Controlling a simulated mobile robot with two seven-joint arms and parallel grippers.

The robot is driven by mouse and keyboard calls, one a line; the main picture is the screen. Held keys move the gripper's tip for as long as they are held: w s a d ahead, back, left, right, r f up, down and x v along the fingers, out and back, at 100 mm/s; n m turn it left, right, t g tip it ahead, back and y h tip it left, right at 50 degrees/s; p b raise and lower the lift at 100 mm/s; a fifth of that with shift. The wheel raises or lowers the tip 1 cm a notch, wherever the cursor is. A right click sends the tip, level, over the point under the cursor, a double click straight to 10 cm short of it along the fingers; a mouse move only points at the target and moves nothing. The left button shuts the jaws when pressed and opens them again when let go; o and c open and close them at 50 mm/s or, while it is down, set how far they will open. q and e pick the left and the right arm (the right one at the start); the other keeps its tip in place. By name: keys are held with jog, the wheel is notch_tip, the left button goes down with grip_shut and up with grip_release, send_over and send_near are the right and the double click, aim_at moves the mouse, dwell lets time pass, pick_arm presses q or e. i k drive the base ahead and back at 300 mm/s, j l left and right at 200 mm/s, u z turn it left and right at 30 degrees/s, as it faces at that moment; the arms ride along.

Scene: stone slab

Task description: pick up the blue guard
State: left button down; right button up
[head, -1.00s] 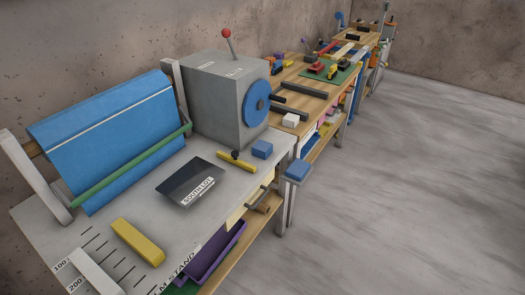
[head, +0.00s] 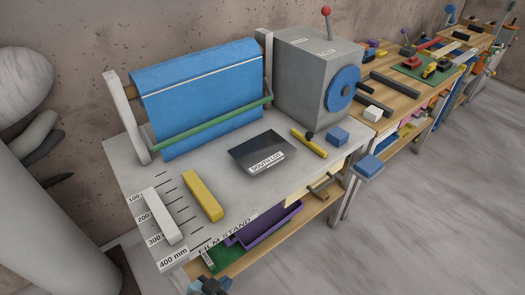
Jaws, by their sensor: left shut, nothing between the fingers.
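I see two small blue blocks that could be the blue guard, and I cannot tell which it is. One blue block (head: 337,136) lies on the grey bench top, beside the yellow bar with a black knob (head: 310,143). My left gripper (head: 210,287) shows only in part at the bottom edge, below and well left of both blocks. It is shut and empty. My right gripper is not in view.
On the bench (head: 222,200) stand a blue film roll (head: 200,95) with a green bar and a grey machine (head: 310,85) with a blue disc. A dark plate (head: 262,148), a yellow bar (head: 203,195) and a white bar (head: 161,215) lie in front. Open floor (head: 440,220) is at right.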

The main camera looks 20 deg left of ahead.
aim_at(337, 137)
jog(key=u, duration=0.3)
jog(key=i+l+u, duration=0.1)
jog(key=u, duration=0.25)
jog(key=l+u, duration=1.1)
jog(key=l, duration=0.6)
